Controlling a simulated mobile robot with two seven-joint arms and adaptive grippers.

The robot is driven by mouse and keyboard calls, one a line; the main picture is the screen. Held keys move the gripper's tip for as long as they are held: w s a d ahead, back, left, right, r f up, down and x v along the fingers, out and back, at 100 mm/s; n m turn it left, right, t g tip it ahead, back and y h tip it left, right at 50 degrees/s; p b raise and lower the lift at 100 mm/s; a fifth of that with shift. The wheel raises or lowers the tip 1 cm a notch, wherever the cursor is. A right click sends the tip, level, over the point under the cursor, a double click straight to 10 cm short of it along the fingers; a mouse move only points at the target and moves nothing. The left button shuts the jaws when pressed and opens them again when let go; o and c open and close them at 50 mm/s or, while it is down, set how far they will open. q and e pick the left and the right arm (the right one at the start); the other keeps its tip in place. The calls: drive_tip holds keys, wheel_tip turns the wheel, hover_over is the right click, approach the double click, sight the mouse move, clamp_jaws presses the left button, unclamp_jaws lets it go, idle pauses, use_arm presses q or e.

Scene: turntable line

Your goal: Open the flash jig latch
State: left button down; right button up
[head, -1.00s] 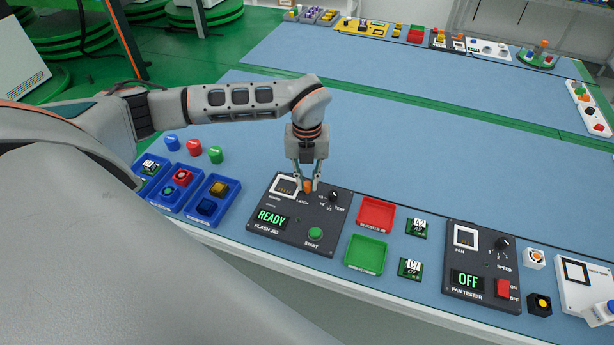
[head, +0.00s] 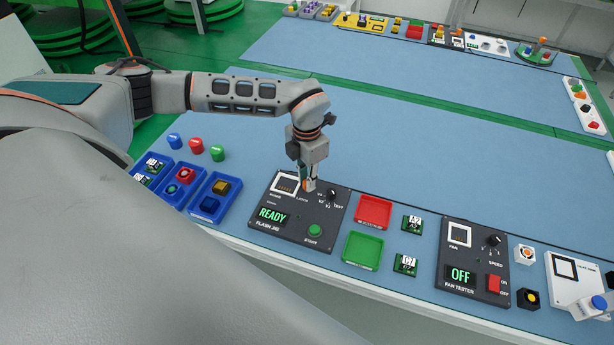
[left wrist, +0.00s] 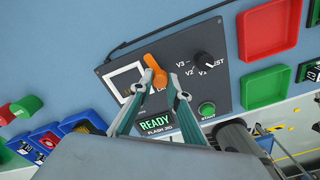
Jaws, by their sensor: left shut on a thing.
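The flash jig (head: 285,235) is a dark panel near the front edge of the table, its display reading READY. Its orange latch (left wrist: 155,70) stands beside the white-framed board slot (left wrist: 125,80). My left gripper (head: 308,186) is over the jig from above, with its fingers shut on the latch; only a bit of orange shows there in the head view. In the left wrist view the fingers (left wrist: 158,83) come up on both sides of the latch. The slot is partly covered by a finger in that view. My right gripper is out of view.
A selector knob (head: 331,195) and a green start button (head: 315,230) sit right of the latch. Red (head: 374,211) and green (head: 363,250) trays stand to the right. Blue bins (head: 215,196) stand to the left. The blue mat behind is clear.

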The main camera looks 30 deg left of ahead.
use_arm(q)
drive_tip(key=shift+w+m, duration=0.1)
drive_tip(key=shift+m, duration=1)
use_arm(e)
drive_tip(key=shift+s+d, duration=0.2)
use_arm(q)
drive_tip(key=c, duration=1.9)
unclamp_jaws()
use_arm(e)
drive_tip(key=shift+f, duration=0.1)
use_arm(q)
drive_tip(key=shift+r, duration=0.1)
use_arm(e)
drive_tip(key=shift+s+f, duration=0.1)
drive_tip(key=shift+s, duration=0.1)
use_arm(q)
wheel_tip(320, 180, up, 12)
drive_tip(key=shift+f, duration=0.1)
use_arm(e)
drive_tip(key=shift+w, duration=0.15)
